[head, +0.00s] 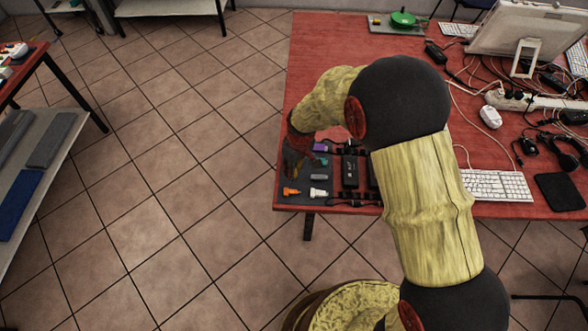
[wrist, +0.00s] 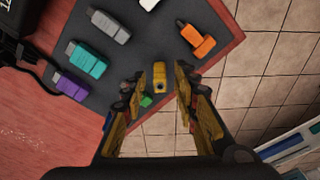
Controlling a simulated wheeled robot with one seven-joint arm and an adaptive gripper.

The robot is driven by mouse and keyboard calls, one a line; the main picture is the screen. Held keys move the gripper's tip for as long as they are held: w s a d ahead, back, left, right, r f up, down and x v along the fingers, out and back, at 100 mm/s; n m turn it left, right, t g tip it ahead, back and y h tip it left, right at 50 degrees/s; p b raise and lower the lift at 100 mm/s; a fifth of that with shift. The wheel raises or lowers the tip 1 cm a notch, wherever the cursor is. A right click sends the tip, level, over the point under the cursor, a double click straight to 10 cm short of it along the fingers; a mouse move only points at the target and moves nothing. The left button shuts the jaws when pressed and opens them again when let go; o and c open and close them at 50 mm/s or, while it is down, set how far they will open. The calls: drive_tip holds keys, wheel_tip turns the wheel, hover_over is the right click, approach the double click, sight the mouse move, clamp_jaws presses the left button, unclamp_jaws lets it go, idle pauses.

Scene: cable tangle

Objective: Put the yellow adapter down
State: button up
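The yellow adapter (wrist: 159,76) is a small block in the wrist view, between and just ahead of my fingertips. My gripper (wrist: 160,82) has its two fingers spread, with a gap showing on each side of the adapter. It looks open. The adapter appears near the edge of the dark mat (wrist: 120,63); I cannot tell whether it touches the mat. In the head view my gripper (head: 298,158) is over the left part of the mat, and the adapter cannot be made out clearly there.
Orange (wrist: 197,40), grey (wrist: 109,27), teal (wrist: 87,60) and purple (wrist: 70,86) adapters lie on the mat. The red table's edge (wrist: 226,52) is close, with tiled floor beyond. Cables crowd the table's right side.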

drive_tip(key=s+d+r+m+t+p, duration=0.15)
drive_tip(key=d+r, duration=0.25)
drive_tip(key=r, duration=0.5)
drive_tip(key=s+d+r+m, duration=0.1)
drive_tip(key=s+d+r, duration=0.3)
drive_tip(key=r, duration=0.6)
drive_tip(key=s+d+r+m+t+p, duration=0.1)
drive_tip(key=d+r+m, duration=0.1)
drive_tip(key=d+r, duration=0.5)
drive_tip(key=s+d+r+m, duration=0.1)
drive_tip(key=s+d+r, duration=0.2)
drive_tip(key=s, duration=0.2)
drive_tip(key=s+d+r+m+t, duration=0.1)
drive_tip(key=s+d+r+m, duration=0.1)
drive_tip(key=s, duration=0.4)
drive_tip(key=s+d+r+m+t+h, duration=0.1)
drive_tip(key=s+d+r+m, duration=0.1)
drive_tip(key=s+d+r, duration=0.2)
drive_tip(key=shift+s+r, duration=0.75)
drive_tip(key=shift+s, duration=0.3)
